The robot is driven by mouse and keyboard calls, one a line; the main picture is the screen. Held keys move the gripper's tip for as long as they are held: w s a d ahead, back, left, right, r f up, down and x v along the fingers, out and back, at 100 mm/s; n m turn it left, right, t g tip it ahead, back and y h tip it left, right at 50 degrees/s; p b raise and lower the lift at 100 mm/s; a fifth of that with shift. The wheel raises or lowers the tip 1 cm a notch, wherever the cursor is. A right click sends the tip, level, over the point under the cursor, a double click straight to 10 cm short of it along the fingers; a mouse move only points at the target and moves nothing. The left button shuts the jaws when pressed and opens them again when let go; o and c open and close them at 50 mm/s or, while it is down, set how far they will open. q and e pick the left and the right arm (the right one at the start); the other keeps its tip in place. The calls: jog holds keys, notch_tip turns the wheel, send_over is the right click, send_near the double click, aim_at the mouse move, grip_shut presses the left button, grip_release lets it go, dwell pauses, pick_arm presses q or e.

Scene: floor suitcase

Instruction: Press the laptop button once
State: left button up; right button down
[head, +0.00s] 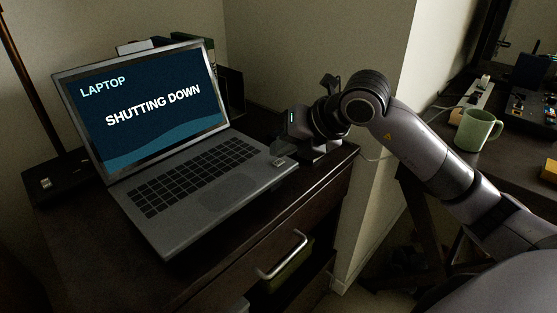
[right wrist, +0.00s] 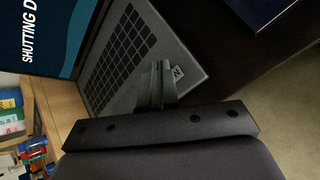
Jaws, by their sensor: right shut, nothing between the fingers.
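The grey laptop (head: 201,207) stands open on the dark cabinet, its screen (head: 146,108) reading "LAPTOP" and "SHUTTING DOWN". A small pale-marked button (head: 280,162) is at the right corner of the keyboard deck. My right gripper (head: 283,148) is over that corner, its fingers close to the button. The right wrist view shows the laptop (right wrist: 130,60) tilted, with the closed, empty gripper fingers (right wrist: 163,72) beside the marked button (right wrist: 179,73) and partly covering it. I cannot tell whether they touch it. My left gripper is not in view.
The cabinet top (head: 100,255) is bare in front of the laptop. A drawer handle (head: 283,256) sticks out below. A green mug (head: 477,130) stands on the desk at right. A wall corner lies between cabinet and desk. Books (right wrist: 12,105) show in the right wrist view.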

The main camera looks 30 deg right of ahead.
jog(key=shift+r+p, duration=1.75)
jog(key=shift+r, duration=0.75)
jog(key=shift+f, duration=0.1)
